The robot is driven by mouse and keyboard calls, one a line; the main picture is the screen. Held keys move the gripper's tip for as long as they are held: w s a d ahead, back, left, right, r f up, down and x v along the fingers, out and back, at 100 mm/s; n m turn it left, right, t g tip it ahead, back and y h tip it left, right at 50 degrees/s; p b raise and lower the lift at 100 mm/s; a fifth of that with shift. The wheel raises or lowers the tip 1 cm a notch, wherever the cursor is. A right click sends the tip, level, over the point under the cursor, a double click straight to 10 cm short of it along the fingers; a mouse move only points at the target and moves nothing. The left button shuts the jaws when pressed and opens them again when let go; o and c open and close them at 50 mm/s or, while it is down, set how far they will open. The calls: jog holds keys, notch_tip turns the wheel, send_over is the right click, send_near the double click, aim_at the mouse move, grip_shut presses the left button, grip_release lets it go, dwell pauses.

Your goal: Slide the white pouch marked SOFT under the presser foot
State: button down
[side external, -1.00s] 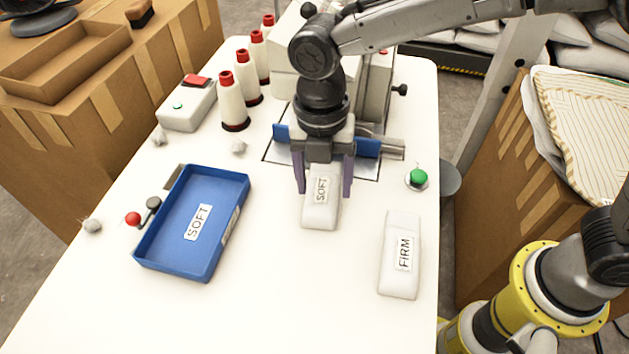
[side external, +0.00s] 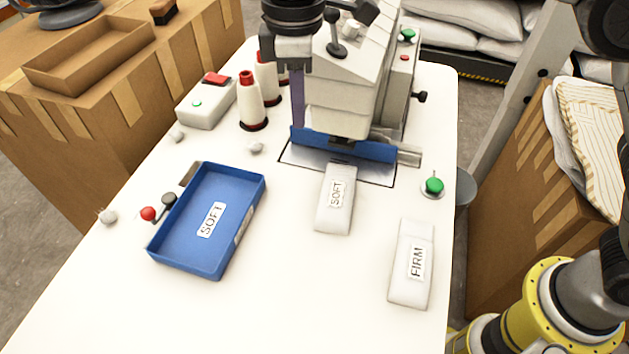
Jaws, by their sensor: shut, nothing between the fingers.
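The white pouch marked SOFT (side external: 335,208) lies flat on the white table in front of the sewing machine (side external: 350,95). Its far end rests on the metal plate (side external: 301,157), at the front of the blue guide (side external: 372,151). The presser foot area (side external: 343,142) under the machine head is dark, and I cannot make out whether the pouch tip reaches it. My gripper (side external: 298,98) is raised at the upper left of the machine head, shut, empty and apart from the pouch.
A white pouch marked FIRM (side external: 411,270) lies at the right. A blue tray marked SOFT (side external: 180,262) stands at the left, beside a red-knobbed lever (side external: 149,213). A green button (side external: 434,186) is at the right. The front table is clear.

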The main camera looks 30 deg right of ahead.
aim_at(324, 190)
jog(key=f+m, duration=0.1)
jog(key=f, duration=0.4)
jog(key=a+f+m, duration=0.1)
jog(key=f, duration=0.4)
jog(key=f+m, duration=0.1)
jog(key=f, duration=0.4)
jog(key=shift+w+a+f+m, duration=0.2)
jog(key=shift+w+f+m, duration=0.05)
jog(key=shift+f+m, duration=0.05)
jog(key=shift+s+d+r, duration=0.25)
jog(key=shift+s+d, duration=0.55)
jog(key=shift+s, duration=0.05)
jog(key=shift+s+d, duration=0.55)
jog(key=shift+d, duration=0.05)
jog(key=shift+s+d, duration=0.7)
jog(key=shift+w+a, duration=0.1)
